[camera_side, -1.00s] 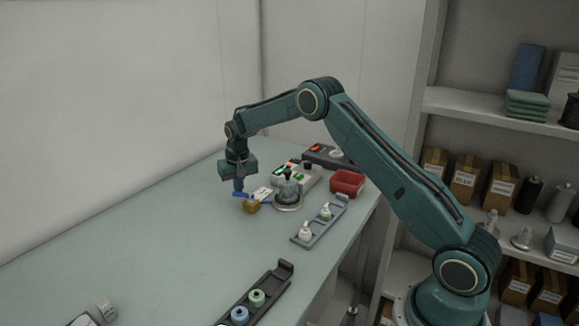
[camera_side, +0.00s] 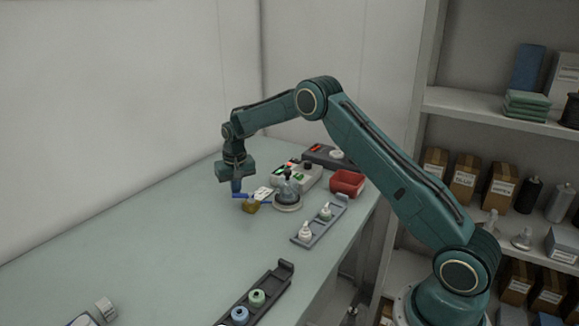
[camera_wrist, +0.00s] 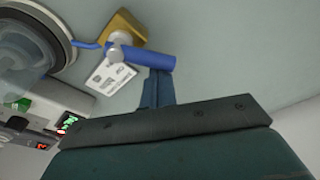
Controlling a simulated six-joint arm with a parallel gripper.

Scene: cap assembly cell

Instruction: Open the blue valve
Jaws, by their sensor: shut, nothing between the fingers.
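The blue valve has a brass body (camera_side: 251,206) with a blue lever handle (camera_side: 241,196) on top, standing on the bench. In the wrist view the brass body (camera_wrist: 127,27) is at the top, with the blue handle (camera_wrist: 152,60) reaching right from a grey hub. My gripper (camera_side: 236,187) is shut and empty, pointing down at the handle's outer end. In the wrist view my gripper's fingers (camera_wrist: 158,84) end right beside the handle; whether they touch it I cannot tell.
A glass-domed round fixture (camera_side: 288,197) stands close right of the valve, joined by a blue tube. A white card (camera_side: 263,194) lies beside it. Behind are a control box (camera_side: 296,176) and red bin (camera_side: 347,182). A grey rack (camera_side: 320,220) is nearer.

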